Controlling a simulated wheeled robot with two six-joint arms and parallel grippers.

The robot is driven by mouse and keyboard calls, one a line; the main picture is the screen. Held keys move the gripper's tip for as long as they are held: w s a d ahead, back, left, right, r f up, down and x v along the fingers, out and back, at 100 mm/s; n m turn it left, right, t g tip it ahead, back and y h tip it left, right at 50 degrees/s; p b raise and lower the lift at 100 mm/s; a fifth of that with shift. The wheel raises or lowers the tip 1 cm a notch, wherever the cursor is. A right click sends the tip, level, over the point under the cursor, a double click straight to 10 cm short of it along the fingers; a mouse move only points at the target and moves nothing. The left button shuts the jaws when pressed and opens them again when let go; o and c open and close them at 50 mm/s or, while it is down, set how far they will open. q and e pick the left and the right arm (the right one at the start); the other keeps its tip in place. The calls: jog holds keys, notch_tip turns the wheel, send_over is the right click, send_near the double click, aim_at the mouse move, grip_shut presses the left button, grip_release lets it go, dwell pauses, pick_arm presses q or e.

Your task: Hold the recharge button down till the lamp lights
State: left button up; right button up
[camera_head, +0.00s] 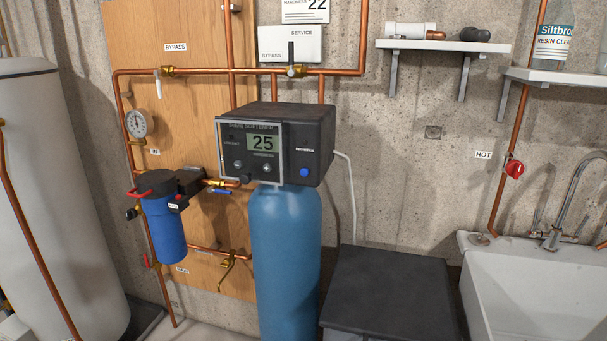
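The water softener's dark control head (325,128) sits on top of a blue tank (285,250) in the middle of the head view. Its display (262,143) reads 25, inside a pale frame on the front. A round blue button (304,172) is on the right part of the front, below a small label that seems to read recharge. A small dark round spot (233,137) at the upper left of the panel may be the lamp; it looks unlit. Neither of my grippers shows in this view.
A blue filter housing (163,228) and copper pipes are left of the tank. A black-lidded bin (390,290) stands right of it, then a white sink (540,295). Shelves (445,45) hang upper right. A card (305,9) above reads hardness 22.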

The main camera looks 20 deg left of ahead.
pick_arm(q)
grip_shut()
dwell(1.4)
